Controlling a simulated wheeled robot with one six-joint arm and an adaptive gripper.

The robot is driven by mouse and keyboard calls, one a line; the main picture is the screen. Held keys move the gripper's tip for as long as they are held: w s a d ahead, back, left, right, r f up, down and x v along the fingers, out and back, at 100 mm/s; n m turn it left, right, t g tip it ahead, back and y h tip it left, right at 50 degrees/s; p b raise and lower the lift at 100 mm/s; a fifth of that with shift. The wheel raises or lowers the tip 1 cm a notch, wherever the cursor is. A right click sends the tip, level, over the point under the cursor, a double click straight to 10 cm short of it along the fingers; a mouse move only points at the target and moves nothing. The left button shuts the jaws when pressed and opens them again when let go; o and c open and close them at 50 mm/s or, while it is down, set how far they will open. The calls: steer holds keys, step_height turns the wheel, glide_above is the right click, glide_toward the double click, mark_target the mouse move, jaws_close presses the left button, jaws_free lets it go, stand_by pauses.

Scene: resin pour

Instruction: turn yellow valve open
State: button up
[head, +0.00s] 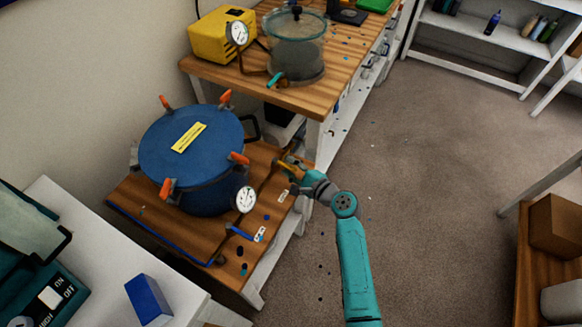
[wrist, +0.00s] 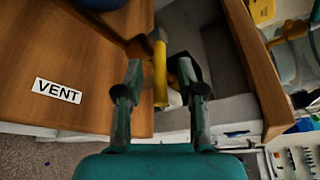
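The yellow valve handle (head: 289,163) is on the brass pipework at the right of the blue pressure pot (head: 190,150). In the wrist view the yellow handle (wrist: 160,75) stands lengthwise between my fingers, beside a brass fitting (wrist: 138,47). My gripper (wrist: 160,78) is open around the handle, with a gap visible on each side. In the head view my gripper (head: 300,178) is at the handle from the right, and hides part of it. A VENT label (wrist: 57,90) is on the wood to the left in the wrist view.
A round gauge (head: 246,199) and a blue valve handle (head: 238,231) are nearer the front of the wooden shelf. A higher bench (head: 300,97) behind bears a clear-lidded pot (head: 296,45) and a yellow pump (head: 212,38). Open carpet (head: 430,190) lies to the right.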

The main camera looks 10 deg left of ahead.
jaws_close()
